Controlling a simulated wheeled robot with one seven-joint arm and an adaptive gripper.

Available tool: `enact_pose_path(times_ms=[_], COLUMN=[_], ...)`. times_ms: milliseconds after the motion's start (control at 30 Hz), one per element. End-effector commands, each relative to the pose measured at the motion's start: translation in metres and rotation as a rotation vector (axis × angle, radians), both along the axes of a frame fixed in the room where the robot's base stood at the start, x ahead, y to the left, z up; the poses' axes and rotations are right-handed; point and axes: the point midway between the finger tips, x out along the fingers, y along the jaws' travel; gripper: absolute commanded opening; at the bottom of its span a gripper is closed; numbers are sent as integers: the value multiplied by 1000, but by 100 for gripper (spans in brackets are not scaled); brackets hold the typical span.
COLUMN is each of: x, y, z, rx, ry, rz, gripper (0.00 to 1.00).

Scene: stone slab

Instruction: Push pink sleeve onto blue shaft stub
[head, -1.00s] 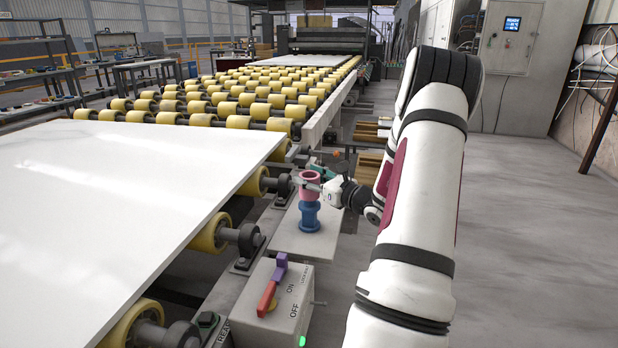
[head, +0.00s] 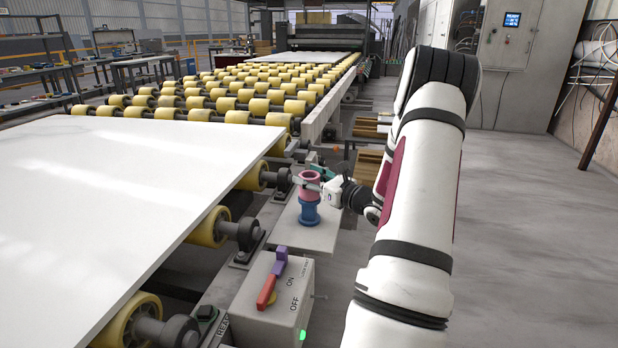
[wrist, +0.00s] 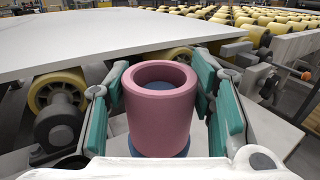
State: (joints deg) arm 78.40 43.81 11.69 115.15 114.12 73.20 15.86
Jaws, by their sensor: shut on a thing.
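The pink sleeve (head: 310,187) is a short hollow cylinder, upright over the blue shaft stub (head: 309,214), which stands on a light grey plate. My gripper (head: 309,182) is shut on the sleeve from the right. In the wrist view the sleeve (wrist: 160,105) sits between the teal finger pads, its open top facing up. A little of the blue stub (wrist: 184,150) shows behind the sleeve's lower edge. In the head view the sleeve's bottom meets the stub's upper part.
A large white slab (head: 130,190) lies on yellow rollers to the left. A switch box (head: 275,305) with a red and purple lever stands in front of the plate (head: 325,232). Grey floor is clear to the right of my arm.

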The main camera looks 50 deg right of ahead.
Motion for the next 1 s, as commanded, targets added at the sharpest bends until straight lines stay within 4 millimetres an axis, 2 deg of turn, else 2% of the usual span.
enact_pose_path(times_ms=[200,233,300,333,733,867,1000], x=[0,0,0,0,-5,-23,-51], y=[0,0,0,0,0,2,6], z=[-5,-5,-5,-5,-5,-5,-5], rx=[0,0,0,0,0,1,0], ry=[0,-1,-1,-1,1,1,1], rz=[0,0,0,0,-1,-3,-4], gripper=[19,54,70,73,73,73,73])
